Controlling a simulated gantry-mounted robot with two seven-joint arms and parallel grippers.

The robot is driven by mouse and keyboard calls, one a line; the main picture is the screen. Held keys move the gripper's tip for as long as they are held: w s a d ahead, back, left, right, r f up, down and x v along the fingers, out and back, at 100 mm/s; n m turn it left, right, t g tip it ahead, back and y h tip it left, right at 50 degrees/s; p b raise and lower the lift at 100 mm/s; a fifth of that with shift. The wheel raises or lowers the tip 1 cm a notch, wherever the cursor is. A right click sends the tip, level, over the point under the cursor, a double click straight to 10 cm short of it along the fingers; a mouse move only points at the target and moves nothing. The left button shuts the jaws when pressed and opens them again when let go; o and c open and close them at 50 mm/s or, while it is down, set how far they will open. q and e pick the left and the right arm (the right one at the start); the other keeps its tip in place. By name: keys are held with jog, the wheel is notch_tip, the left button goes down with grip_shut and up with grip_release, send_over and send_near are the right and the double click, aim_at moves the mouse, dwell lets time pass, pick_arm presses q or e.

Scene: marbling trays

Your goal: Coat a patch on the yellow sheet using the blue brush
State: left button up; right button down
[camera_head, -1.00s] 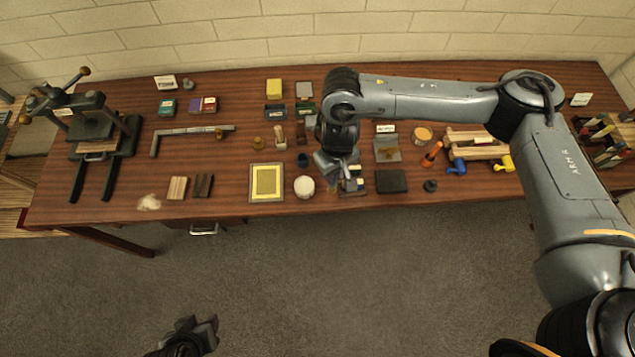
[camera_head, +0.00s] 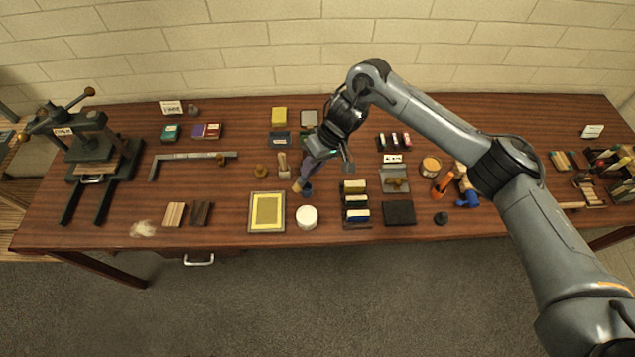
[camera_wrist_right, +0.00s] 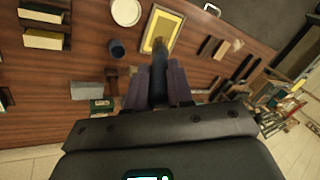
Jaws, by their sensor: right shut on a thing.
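My right gripper (camera_head: 306,170) is shut on the blue brush (camera_wrist_right: 159,62), whose dark blue handle stands between the fingers in the right wrist view. Its tan tip (camera_head: 297,187) points down and shows beside a small blue cup (camera_head: 308,189) in the head view. The cup also shows in the right wrist view (camera_wrist_right: 116,48), apart from the brush. The yellow sheet (camera_head: 267,212) lies flat in a grey-framed tray (camera_head: 251,212), just left of the brush. In the right wrist view the tip overlaps the tray's near corner; its height above the table is unclear. My left gripper is out of view.
A white round pot (camera_head: 307,217) stands right of the tray. A rack of colored blocks (camera_head: 355,203) and a black pad (camera_head: 399,213) are farther right.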

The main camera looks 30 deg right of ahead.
notch_tip(320, 180, down, 16)
jog(key=s+d+m+t+y+b, duration=0.1)
jog(key=s+d+b, duration=0.1)
jog(key=b, duration=0.9)
jog(key=shift+s+d+m+y+b, duration=0.3)
jog(key=shift+s+d+b, duration=0.05)
jog(key=shift+s, duration=0.1)
jog(key=shift+r, duration=0.1)
dwell(0.5)
jog(key=shift+f, duration=0.75)
dwell(0.3)
dwell(0.4)
dwell(0.7)
